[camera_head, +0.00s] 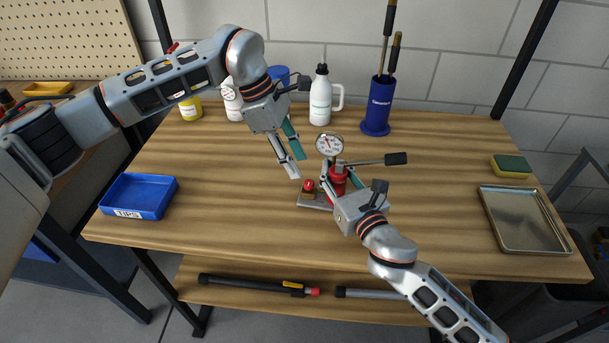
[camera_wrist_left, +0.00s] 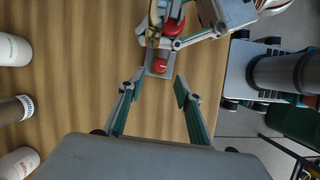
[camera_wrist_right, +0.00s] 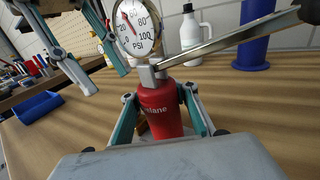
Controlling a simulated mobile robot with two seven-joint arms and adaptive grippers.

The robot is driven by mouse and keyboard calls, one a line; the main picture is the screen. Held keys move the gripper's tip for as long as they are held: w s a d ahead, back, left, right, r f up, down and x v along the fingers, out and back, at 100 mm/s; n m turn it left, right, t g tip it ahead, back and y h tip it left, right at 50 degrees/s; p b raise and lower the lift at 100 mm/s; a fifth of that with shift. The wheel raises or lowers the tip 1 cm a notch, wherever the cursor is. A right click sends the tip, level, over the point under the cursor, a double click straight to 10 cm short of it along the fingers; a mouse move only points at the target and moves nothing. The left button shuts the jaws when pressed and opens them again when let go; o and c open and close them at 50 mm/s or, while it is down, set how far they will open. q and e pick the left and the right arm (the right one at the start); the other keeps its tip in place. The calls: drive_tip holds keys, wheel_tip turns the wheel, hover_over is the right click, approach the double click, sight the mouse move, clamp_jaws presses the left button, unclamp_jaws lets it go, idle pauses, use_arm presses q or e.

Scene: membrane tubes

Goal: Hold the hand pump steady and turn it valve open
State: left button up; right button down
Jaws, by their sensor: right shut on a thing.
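The hand pump (camera_head: 338,181) stands on the wooden table, with a red body, a dial gauge (camera_head: 329,145) and a lever handle (camera_head: 372,161) with a black grip reaching right. A red valve knob (camera_head: 308,185) sits on the left of its base plate (camera_head: 313,201); it also shows in the left wrist view (camera_wrist_left: 160,66). My right gripper (camera_head: 341,183) is shut around the red body, which also shows in the right wrist view (camera_wrist_right: 161,112). My left gripper (camera_head: 297,167) is open and empty, above and left of the pump, its fingers pointing toward the knob.
A blue tray (camera_head: 137,197) is at the table's left and a metal tray (camera_head: 524,220) at its right, near a sponge (camera_head: 511,166). White bottles (camera_head: 320,98) and a blue holder (camera_head: 378,108) stand at the back.

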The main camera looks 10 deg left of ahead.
sight(307, 182)
use_arm(q)
drive_tip(key=shift+x, duration=2.8)
drive_tip(key=shift+c, duration=0.3)
clamp_jaws()
